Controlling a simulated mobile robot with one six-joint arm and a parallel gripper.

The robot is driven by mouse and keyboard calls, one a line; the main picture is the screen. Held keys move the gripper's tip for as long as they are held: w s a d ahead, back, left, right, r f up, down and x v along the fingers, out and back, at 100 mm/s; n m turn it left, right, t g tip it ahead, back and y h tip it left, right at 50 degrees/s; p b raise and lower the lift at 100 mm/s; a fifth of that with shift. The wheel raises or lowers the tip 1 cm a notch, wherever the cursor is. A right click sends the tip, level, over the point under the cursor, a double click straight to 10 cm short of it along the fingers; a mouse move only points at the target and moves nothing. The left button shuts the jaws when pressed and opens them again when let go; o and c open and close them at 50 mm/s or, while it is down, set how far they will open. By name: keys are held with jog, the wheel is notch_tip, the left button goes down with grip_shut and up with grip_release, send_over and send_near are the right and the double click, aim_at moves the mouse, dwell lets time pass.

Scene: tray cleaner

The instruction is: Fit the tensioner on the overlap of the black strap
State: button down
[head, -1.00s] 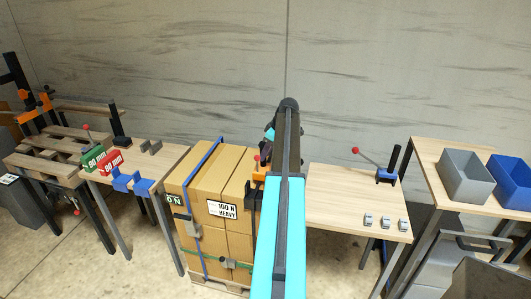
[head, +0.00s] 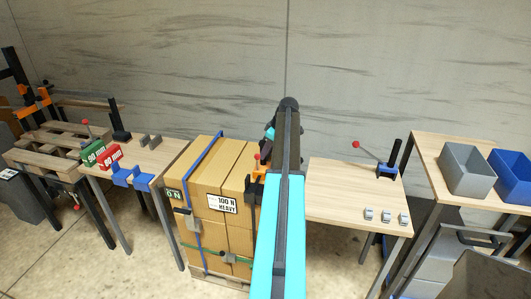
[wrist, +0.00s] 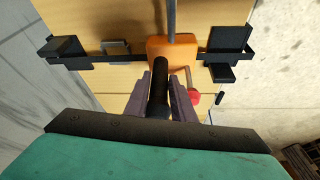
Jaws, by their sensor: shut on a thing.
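The tensioner has an orange body (wrist: 172,47), a black grip (wrist: 159,88) and a red knob (wrist: 194,97). My gripper (wrist: 163,88) is shut on the black grip. The black strap (wrist: 132,58) runs across the carton stack, showing on both sides of the orange body. The body lies over the strap's line in the wrist view, hiding the part behind it. I cannot tell whether it is seated or apart from the strap. In the head view the orange tensioner (head: 257,178) shows beside my arm, which hides my gripper and most of the strap.
The carton stack (head: 225,170) also carries a blue strap (head: 208,155) and a green strap. Black corner pieces (wrist: 228,42) and a small grey buckle (wrist: 117,47) lie along the black strap. Tables flank the stack; the right one (head: 335,190) holds small buckles and is mostly clear.

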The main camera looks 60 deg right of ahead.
jog(key=c, duration=1.4)
grip_release()
jog(key=shift+r, duration=0.15)
jog(key=shift+c, duration=0.2)
jog(key=shift+f, duration=0.2)
jog(key=b+v, duration=0.3)
jog(key=v, duration=1.1)
jog(key=shift+b, duration=0.4)
jog(key=shift+s, duration=0.1)
